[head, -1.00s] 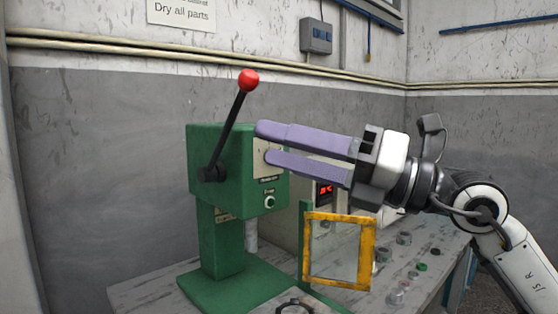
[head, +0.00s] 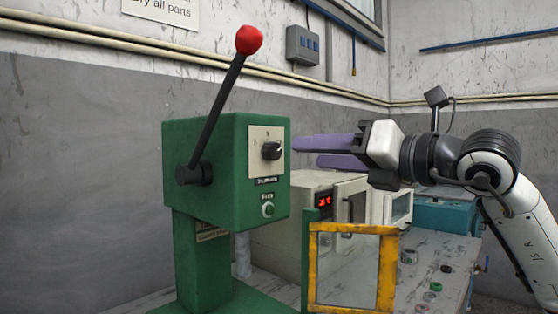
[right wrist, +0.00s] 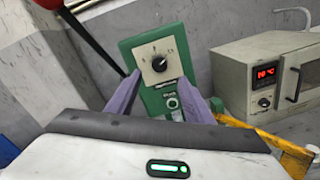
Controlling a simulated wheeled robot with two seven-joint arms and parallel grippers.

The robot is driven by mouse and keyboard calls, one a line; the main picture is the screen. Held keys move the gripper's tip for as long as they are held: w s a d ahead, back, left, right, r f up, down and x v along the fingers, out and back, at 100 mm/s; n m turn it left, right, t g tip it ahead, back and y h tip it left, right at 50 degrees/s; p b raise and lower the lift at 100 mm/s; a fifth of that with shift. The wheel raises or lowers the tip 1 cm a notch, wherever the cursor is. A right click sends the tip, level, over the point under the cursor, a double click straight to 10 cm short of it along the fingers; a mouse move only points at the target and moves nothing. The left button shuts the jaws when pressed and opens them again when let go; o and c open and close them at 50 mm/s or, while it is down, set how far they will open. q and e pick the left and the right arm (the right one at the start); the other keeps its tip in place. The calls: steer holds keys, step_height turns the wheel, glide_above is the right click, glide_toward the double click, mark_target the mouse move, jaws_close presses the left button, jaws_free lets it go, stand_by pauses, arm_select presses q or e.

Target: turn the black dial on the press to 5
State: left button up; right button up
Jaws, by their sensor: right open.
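The green press (head: 215,165) stands at the middle left, with a long lever ending in a red ball. Its black dial (head: 271,151) sits on a pale scale plate on the front face and also shows in the right wrist view (right wrist: 159,64). The scale figures and the dial's setting are too small to read surely. My right gripper (head: 303,152) is open and empty, its purple fingers pointing at the press, a little to the right of the dial. In the right wrist view the fingertips (right wrist: 160,90) lie either side of the plate, apart from the dial. My left gripper is out of view.
A yellow-framed clear guard (head: 350,268) stands in front to the right. A beige oven (head: 290,225) with a red display is behind it. Several small round parts lie on the bench at right.

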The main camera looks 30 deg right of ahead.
mark_target(276, 151)
steer(key=p+x, duration=0.2)
steer(key=x, duration=0.6)
steer(key=shift+w+a+r, duration=0.1)
steer(key=shift+w, duration=0.05)
steer(key=shift+w+a, duration=0.1)
steer(key=shift+w, duration=0.3)
steer(key=shift+c, duration=0.2)
steer(key=c, duration=1)
